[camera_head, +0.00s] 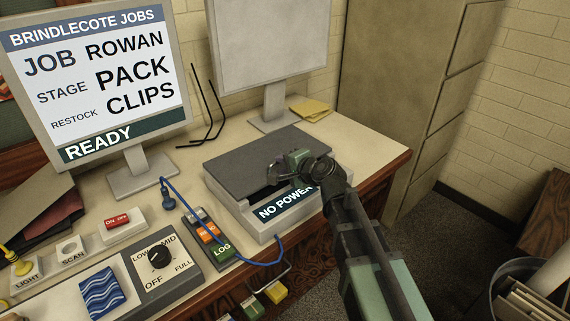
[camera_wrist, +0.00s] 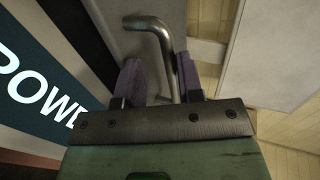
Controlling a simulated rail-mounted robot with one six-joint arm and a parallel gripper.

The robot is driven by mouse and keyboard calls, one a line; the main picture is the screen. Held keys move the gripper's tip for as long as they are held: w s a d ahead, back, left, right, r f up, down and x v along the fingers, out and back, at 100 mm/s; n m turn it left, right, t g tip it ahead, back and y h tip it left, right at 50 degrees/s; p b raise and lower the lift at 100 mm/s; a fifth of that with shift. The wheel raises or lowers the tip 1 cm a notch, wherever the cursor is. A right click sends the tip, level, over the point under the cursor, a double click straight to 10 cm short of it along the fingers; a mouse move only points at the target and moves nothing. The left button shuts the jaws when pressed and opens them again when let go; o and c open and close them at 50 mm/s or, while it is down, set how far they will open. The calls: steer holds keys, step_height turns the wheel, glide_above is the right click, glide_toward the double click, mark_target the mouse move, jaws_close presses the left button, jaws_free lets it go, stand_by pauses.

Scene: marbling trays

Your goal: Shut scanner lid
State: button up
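The scanner (camera_head: 232,207) is a pale grey box on the desk, with a dark grey lid (camera_head: 262,155) on top. A dark gap shows under the lid's front edge, so it looks slightly raised. A sign on the scanner's front reads "NO POWER" (camera_head: 284,204). My gripper (camera_head: 280,172) is at the lid's front right. In the wrist view, a bent metal handle (camera_wrist: 165,48) passes between the two purple finger pads of my gripper (camera_wrist: 160,80). The fingers are apart, with a gap left of the handle; contact with the right pad is unclear.
A blue cable (camera_head: 205,215) runs from a plug on the desk to the scanner's front. Left of it are a LOG button block (camera_head: 222,249) and a dial box (camera_head: 160,262). Two monitors stand behind. Yellow paper (camera_head: 312,107) lies back right; a cabinet (camera_head: 400,75) stands beyond.

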steer(key=p+v, duration=0.4)
steer(key=v, duration=0.7)
steer(key=shift+a, duration=0.1)
steer(key=s+d+f+n+g+h, duration=0.4)
steer(key=s+f+n+g, duration=0.3)
steer(key=s+f+n, duration=0.1)
steer(key=s+d+g+h, duration=0.1)
steer(key=d, duration=0.2)
steer(key=s+d+f+g+h, duration=0.1)
steer(key=s+d+h, duration=0.1)
steer(key=d, duration=0.2)
steer(key=s+d+f+n+h, duration=0.1)
steer(key=s+d+h, duration=0.1)
steer(key=d, duration=0.2)
steer(key=shift+f+g+p, duration=0.25)
steer(key=shift+g+p, duration=0.05)
steer(key=shift+g, duration=0.1)
